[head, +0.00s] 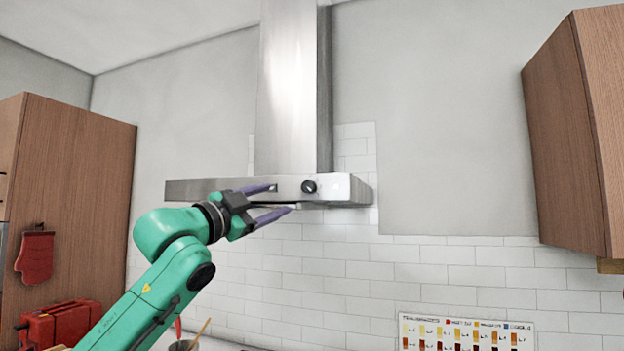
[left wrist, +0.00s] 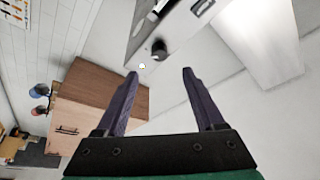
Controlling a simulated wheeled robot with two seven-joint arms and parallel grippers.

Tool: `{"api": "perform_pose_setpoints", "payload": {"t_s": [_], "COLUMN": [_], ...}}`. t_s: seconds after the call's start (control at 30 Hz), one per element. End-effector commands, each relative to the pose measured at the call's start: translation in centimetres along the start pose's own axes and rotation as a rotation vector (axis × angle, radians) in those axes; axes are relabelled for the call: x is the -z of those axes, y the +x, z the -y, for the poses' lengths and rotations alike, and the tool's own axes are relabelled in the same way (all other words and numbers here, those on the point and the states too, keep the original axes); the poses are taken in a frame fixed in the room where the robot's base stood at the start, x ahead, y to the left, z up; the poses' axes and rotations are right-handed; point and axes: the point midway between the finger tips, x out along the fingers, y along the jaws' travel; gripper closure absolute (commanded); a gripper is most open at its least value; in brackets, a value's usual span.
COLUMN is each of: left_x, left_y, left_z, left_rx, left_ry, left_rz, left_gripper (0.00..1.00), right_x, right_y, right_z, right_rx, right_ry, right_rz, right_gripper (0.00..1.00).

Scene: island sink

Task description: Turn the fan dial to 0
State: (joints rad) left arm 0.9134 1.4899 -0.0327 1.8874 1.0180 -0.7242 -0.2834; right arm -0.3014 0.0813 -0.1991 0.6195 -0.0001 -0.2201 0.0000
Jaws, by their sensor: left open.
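The fan dial (head: 309,187) is a small round black knob on the front face of the steel range hood (head: 345,187). In the left wrist view the dial (left wrist: 159,48) shows dark, ahead of the fingertips and roughly between their lines. My left gripper (head: 283,199) is open and empty, its two purple fingers pointing right in the head view, just left of the dial and apart from it. The left gripper also shows in the left wrist view (left wrist: 159,72). I cannot read the dial's setting. My right gripper is in neither view.
Wooden cabinets stand at the left (head: 75,200) and hang at the upper right (head: 565,130). A poster (head: 465,332) is on the tiled wall. The space right of the dial is clear.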

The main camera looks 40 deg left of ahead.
Motion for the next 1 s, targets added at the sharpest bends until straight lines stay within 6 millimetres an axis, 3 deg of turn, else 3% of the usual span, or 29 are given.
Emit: {"api": "perform_pose_setpoints", "payload": {"t_s": [0.03,0.3,0.5,0.73,0.77,0.9,0.93,1.0], "left_x": [1.0,0.9,0.3,0.0,0.0,0.0,0.0,0.1], "left_y": [1.8,8.5,10.8,10.8,10.8,10.8,10.8,10.8], "left_z": [1.0,0.8,0.2,0.0,0.0,0.0,0.0,0.0], "left_rx": [-0.004,-0.001,0.000,0.000,0.000,0.000,0.000,0.001], "left_ry": [-0.007,-0.006,-0.002,-0.001,-0.001,-0.001,-0.001,-0.001], "left_rz": [-0.002,-0.002,-0.001,-0.001,-0.001,-0.001,-0.001,-0.001], "left_gripper": [0.30,0.30,0.30,0.30,0.37,0.91,1.00,1.00], "right_x": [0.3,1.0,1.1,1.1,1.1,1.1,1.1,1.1], "right_y": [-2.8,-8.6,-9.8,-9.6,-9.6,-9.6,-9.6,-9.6], "right_z": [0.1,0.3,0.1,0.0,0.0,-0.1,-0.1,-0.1], "right_rx": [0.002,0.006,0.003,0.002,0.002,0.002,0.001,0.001], "right_ry": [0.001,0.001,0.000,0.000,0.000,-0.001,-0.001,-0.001], "right_rz": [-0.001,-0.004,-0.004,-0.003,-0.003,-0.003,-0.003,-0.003], "right_gripper": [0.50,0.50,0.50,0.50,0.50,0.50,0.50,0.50]}}
